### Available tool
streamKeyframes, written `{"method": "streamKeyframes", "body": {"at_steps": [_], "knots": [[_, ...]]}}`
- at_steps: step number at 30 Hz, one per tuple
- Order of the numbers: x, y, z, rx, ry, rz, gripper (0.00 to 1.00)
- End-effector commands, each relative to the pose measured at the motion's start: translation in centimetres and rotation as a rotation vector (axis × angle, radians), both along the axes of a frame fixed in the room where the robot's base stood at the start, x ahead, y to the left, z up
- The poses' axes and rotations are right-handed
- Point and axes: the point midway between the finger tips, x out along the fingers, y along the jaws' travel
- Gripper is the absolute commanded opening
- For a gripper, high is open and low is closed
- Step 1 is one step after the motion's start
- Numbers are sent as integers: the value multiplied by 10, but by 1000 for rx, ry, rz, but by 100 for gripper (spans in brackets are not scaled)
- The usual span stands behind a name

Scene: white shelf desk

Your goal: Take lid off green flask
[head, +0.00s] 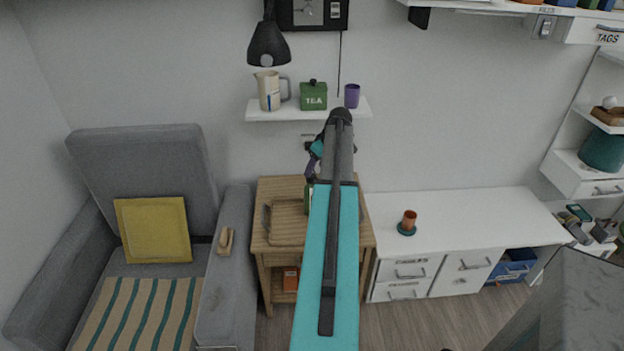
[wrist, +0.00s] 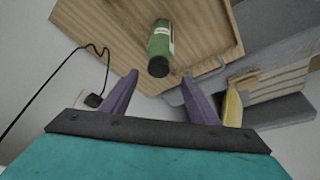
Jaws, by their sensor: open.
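The green flask (wrist: 161,42) stands on the wooden side table (wrist: 90,22) and has a pale label and a dark lid (wrist: 158,67). In the head view only a sliver of the flask (head: 308,199) shows beside my arm, which hides the rest. My gripper (wrist: 160,76) is open, with its two purple fingers spread to either side of the lid in the picture. The lid appears apart from both fingers. In the head view my gripper (head: 312,162) shows above the table, partly hidden by my arm.
A wooden tray (head: 286,224) lies on the side table. A grey armchair (head: 232,265) with a yellow cushion (head: 153,230) stands left. A wall shelf (head: 290,113) with a jug, TEA tin and purple cup is above.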

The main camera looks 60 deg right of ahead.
Motion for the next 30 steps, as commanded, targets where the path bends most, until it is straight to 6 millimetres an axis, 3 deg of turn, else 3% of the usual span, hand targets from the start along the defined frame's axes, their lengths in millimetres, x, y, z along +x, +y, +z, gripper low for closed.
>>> {"method": "streamKeyframes", "body": {"at_steps": [10,24,30], "knots": [[2,-1,-5,1,1,-1,55],[17,-7,-43,3,1,-1,55],[18,-8,-48,0,0,-3,55]]}}
